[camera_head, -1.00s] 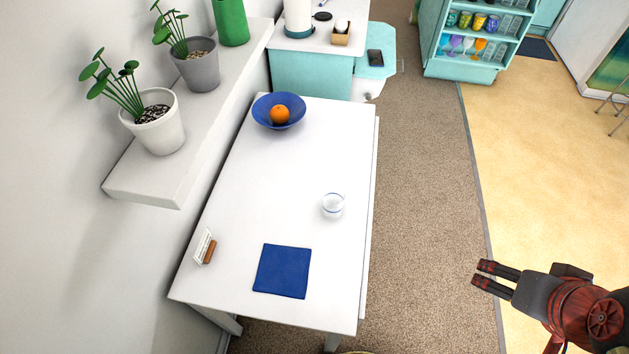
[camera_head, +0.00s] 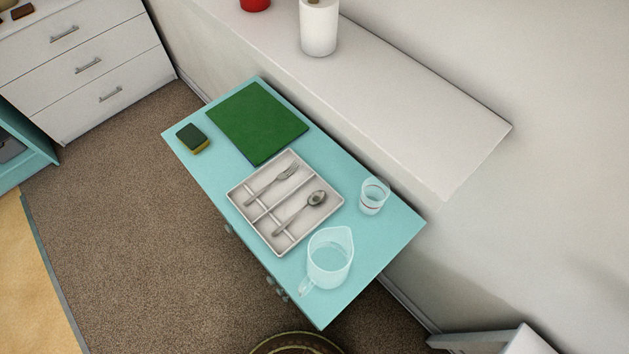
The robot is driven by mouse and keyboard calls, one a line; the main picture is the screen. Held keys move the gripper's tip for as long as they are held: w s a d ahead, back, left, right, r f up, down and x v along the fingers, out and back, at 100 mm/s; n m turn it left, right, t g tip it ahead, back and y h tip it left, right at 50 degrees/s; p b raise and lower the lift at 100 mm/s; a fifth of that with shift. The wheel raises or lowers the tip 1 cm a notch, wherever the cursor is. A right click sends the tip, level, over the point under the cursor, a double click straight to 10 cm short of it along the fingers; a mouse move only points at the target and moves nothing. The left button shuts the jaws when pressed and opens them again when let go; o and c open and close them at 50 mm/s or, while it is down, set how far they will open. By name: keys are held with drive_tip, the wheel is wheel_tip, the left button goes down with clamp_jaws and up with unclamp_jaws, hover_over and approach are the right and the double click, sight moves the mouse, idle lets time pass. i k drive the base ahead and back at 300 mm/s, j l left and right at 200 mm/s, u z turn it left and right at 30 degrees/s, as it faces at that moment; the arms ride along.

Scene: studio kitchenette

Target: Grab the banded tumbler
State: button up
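A clear glass tumbler (camera_head: 373,197) with a thin red band near its base stands upright on the teal tabletop (camera_head: 352,228). It is at the table's right side, close to the wall and just right of the cutlery tray. It looks empty. My gripper is not in view.
A clear pitcher (camera_head: 330,258) stands in front of the tumbler, at the near end. The grey cutlery tray (camera_head: 265,226) holds a fork (camera_head: 273,183) and a spoon (camera_head: 300,211). A green mat (camera_head: 257,122) and a sponge (camera_head: 192,138) lie farther back. A white shelf (camera_head: 420,105) juts out above the far side.

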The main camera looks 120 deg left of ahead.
sight(375, 190)
drive_tip(key=u, duration=3.35)
drive_tip(key=j+z, duration=0.9)
drive_tip(key=l, duration=0.1)
